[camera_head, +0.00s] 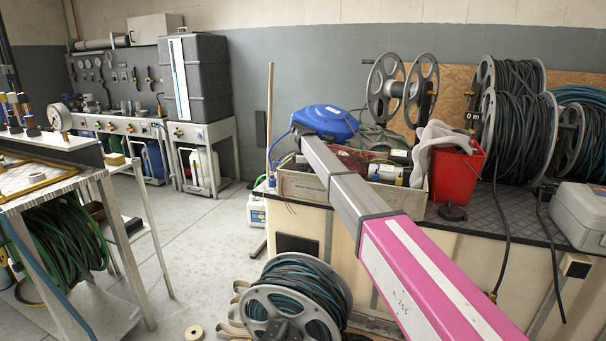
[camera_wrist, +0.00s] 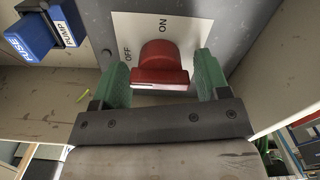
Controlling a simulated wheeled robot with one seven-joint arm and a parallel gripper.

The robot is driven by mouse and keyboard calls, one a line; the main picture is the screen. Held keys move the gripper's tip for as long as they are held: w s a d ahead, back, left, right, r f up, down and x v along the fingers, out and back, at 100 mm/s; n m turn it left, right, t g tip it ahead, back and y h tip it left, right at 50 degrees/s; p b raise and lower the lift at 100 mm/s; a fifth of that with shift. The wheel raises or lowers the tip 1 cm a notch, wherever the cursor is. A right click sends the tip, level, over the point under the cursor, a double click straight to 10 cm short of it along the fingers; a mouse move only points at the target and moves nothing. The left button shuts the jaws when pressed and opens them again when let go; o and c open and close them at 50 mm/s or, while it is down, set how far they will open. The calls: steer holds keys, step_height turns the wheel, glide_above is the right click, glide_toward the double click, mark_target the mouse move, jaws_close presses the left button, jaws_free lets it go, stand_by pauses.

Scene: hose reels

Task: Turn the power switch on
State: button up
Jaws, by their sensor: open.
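The power switch is a red rotary knob (camera_wrist: 160,60) on a white plate (camera_wrist: 190,27) marked OFF on the left and ON above, in the wrist view. My gripper (camera_wrist: 163,78) is open, with one green finger on each side of the knob. The fingers straddle it; a narrow gap shows on both sides, and I cannot tell if either finger touches. The knob's lower edge has a pale stripe; I cannot tell its setting for certain. In the head view the switch and the gripper are hidden.
A blue block labelled FUSE and PUMP (camera_wrist: 45,27) is left of the plate. Pale walls flank the recess. In the head view, a bench with a red bucket (camera_head: 456,172), a crate (camera_head: 302,188) and hose reels (camera_head: 515,120) stands right; a reel (camera_head: 292,300) lies on the floor.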

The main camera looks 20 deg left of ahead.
steer(key=c, duration=0.7)
steer(key=shift+o, duration=0.2)
steer(key=shift+m, duration=0.4)
steer(key=m, duration=1.7)
steer(key=shift+m, duration=0.3)
